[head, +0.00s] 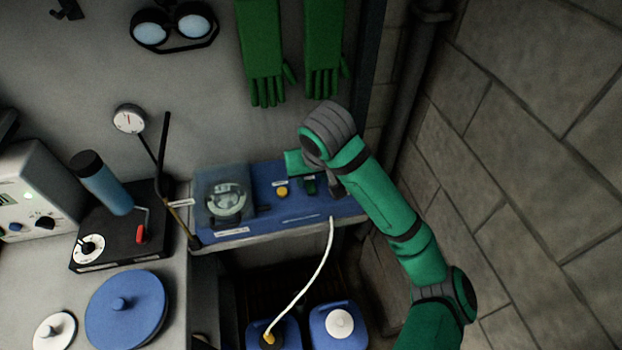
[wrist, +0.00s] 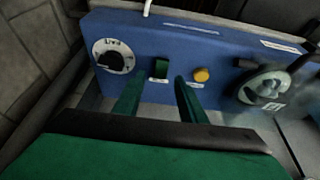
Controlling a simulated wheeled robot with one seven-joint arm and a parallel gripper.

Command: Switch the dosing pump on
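The dosing pump (head: 262,222) is a blue box on a ledge at the back wall, with a round clear pump head (head: 228,203) at its left end. In the wrist view the pump's blue face (wrist: 180,45) shows a dark dial (wrist: 113,60), a green rocker switch (wrist: 159,68) in a dark frame and a yellow button (wrist: 202,75). My gripper (wrist: 158,84) is open and empty, its two green fingers pointing at the face on either side of the switch, just below it. Contact cannot be told. My arm partly hides the pump's right end in the head view.
A white hose (head: 318,268) runs from the pump to a blue canister (head: 275,332) below. A black stirrer base (head: 118,228) and a blue lid (head: 127,308) stand on the bench at left. Green gloves (head: 263,50) hang above. A block wall (head: 540,130) closes off the right.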

